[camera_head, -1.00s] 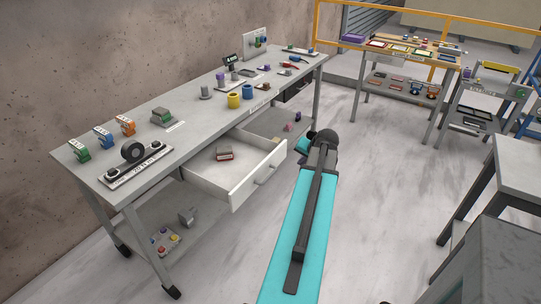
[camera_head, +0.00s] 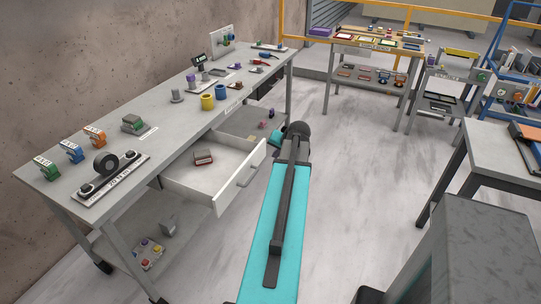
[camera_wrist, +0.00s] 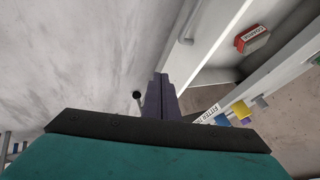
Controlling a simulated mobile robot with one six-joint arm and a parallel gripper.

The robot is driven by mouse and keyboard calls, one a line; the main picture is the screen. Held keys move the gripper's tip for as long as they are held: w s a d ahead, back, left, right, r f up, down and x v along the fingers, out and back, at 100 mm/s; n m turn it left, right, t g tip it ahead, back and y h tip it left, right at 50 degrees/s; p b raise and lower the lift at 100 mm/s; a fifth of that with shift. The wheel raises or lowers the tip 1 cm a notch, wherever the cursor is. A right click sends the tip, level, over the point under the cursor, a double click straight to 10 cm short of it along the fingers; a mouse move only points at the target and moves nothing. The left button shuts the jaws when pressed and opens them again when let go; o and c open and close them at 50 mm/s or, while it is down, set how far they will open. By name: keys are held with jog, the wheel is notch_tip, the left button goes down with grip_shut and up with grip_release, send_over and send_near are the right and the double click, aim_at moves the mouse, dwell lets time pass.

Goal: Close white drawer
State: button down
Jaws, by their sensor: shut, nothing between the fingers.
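The white drawer (camera_head: 214,186) stands pulled out from under the grey workbench, with a red and grey box (camera_head: 203,158) inside it. It has a bar handle on its front. In the wrist view the white drawer (camera_wrist: 212,38) is at upper right, with the same box (camera_wrist: 252,40) in it. My gripper (camera_wrist: 160,78) shows there as dark fingers, shut and empty, beside the drawer's front end. I cannot tell whether they touch it. In the head view my arm reaches to the right of the drawer, and its fingers are hidden.
The grey workbench (camera_head: 150,154) carries a tape roll (camera_head: 107,162), clamps and yellow and blue cups. A lower shelf holds a button box (camera_head: 149,253). Another table (camera_head: 510,147) stands at right. Bare floor lies between.

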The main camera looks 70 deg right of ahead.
jog(key=p, duration=0.3)
send_near(259, 160)
notch_tip(259, 160, down, 4)
jog(key=s+d, duration=0.2)
jog(key=shift+w+a+p, duration=0.2)
jog(key=shift+w+p, duration=0.45)
jog(key=shift+w, duration=1.35)
jog(key=shift+d, duration=0.1)
